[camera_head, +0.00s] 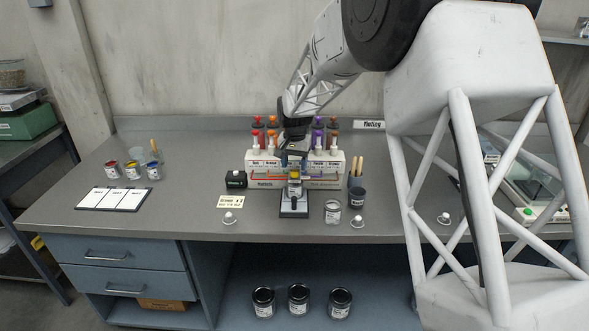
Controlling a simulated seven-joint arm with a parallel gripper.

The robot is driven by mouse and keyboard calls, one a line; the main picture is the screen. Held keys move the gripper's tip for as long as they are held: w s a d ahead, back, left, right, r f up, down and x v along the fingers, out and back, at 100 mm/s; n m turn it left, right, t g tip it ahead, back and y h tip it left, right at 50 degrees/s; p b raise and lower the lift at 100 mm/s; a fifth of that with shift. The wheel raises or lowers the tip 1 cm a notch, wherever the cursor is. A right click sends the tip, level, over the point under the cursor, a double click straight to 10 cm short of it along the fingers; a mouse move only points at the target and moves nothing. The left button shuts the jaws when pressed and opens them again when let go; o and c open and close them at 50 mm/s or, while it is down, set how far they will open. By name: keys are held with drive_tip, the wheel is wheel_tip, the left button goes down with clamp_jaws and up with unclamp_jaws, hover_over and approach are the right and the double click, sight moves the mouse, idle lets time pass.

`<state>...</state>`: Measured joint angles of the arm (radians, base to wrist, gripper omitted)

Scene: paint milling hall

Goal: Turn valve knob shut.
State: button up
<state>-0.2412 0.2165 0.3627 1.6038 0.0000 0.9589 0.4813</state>
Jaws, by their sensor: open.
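The wrist hides part of the rack and stand, and the knob's turn angle is not readable.
A clear jar (333,212) and a dark cup of sticks (357,195) stand close at right. A black box (236,180) and a pale label card (231,201) are at left.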

sight(296, 172)
drive_tip(key=shift+r, duration=2.45)
drive_tip(key=shift+r, duration=0.1)
drive_tip(key=shift+s+d+r, duration=0.15)
drive_tip(key=shift+s+d, duration=0.05)
drive_tip(key=shift+s, duration=0.05)
drive_tip(key=s+d+r, duration=0.4)
drive_tip(key=s, duration=0.4)
drive_tip(key=s+d+r+n+t, duration=0.1)
drive_tip(key=s+d+r, duration=0.3)
drive_tip(key=s, duration=0.5)
drive_tip(key=s+d+r, duration=0.3)
drive_tip(key=s+d, duration=0.2)
drive_tip(key=s, duration=0.3)
drive_tip(key=s+d+f, duration=0.2)
drive_tip(key=s+d, duration=0.1)
drive_tip(key=s, duration=1)
drive_tip(key=s+d+f+n+t, duration=0.1)
drive_tip(key=s+d, duration=0.3)
drive_tip(key=s, duration=0.9)
drive_tip(key=shift+s+f+n+t, duration=0.15)
drive_tip(key=shift+f+n+t, duration=0.15)
drive_tip(key=shift+f, duration=0.15)
